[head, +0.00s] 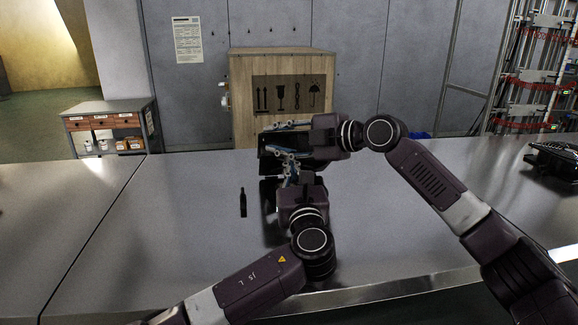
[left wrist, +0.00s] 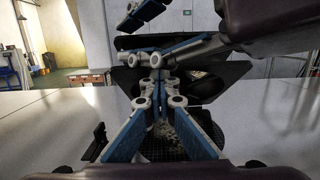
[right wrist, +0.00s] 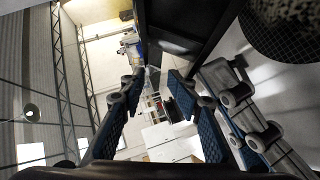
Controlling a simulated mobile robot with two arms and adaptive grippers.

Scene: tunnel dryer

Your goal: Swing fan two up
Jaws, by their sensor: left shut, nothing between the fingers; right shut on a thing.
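A dark unit (head: 270,163) stands on the steel table, mostly hidden behind my grippers. I cannot tell which part of it is fan two. In the left wrist view a dark mesh surface with pale granules (left wrist: 165,143) shows. In the right wrist view a dark panel (right wrist: 175,38) and a round dark mesh (right wrist: 287,32) show. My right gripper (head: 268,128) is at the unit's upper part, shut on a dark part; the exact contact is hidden. My left gripper (head: 277,153) is just below it, fingers shut and empty, with tips (left wrist: 160,84) close to the right gripper's fingers.
A wooden crate (head: 240,95) stands behind the table. A dark device (head: 556,160) is at the far right. The table's left part is clear.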

